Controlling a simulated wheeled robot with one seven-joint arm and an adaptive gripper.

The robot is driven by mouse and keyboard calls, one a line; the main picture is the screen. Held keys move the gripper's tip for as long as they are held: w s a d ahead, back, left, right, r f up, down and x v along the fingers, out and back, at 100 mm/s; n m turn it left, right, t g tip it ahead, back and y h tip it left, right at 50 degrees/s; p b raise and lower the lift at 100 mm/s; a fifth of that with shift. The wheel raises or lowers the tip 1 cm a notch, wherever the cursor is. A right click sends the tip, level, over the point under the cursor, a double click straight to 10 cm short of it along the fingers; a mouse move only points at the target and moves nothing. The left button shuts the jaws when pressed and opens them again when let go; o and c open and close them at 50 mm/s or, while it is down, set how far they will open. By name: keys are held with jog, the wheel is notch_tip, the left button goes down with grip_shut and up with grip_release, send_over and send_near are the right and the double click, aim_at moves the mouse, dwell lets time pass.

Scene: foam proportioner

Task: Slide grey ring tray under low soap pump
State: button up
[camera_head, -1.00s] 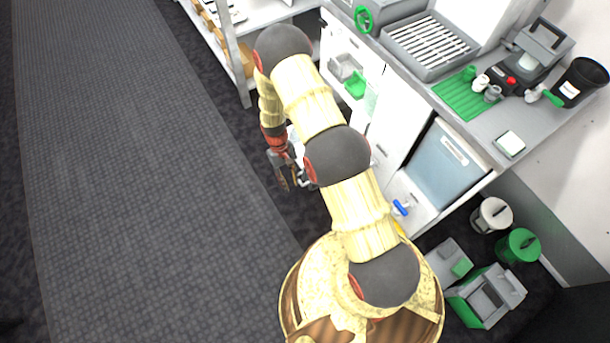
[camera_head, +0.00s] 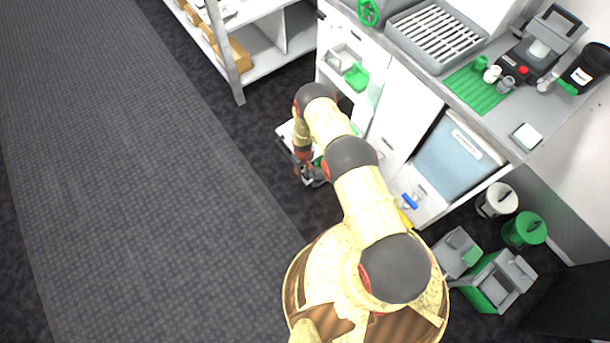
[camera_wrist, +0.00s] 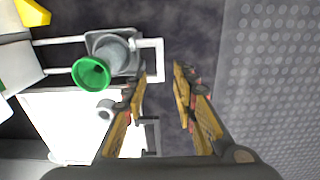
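My gripper (camera_wrist: 160,76) is open in the wrist view, its two fingers apart with dark floor showing between their tips. Left of the fingers is a grey body with a green cone-shaped mouth (camera_wrist: 91,73), which may be the low soap pump. Pale rails and a pale squared bracket (camera_wrist: 157,57) adjoin it, the bracket just beyond the fingertips. A small grey ring (camera_wrist: 107,110) shows below it, over a white panel (camera_wrist: 62,122); I cannot tell whether this is the ring tray. In the head view my gripper (camera_head: 311,179) is low beside the cabinet, partly hidden by my arm.
The white cabinet (camera_head: 408,112) stands right of my arm, with a green-and-grey fitting (camera_head: 355,76) and a blue handle (camera_head: 409,201). A shelf rack (camera_head: 265,55) is at the back. Bins (camera_head: 524,230) stand at the right. The grey mat (camera_head: 120,180) on the left is clear.

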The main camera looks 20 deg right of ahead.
notch_tip(320, 180, down, 8)
jog(key=b, duration=0.3)
jog(key=shift+r, duration=0.25)
grip_shut()
dwell(0.8)
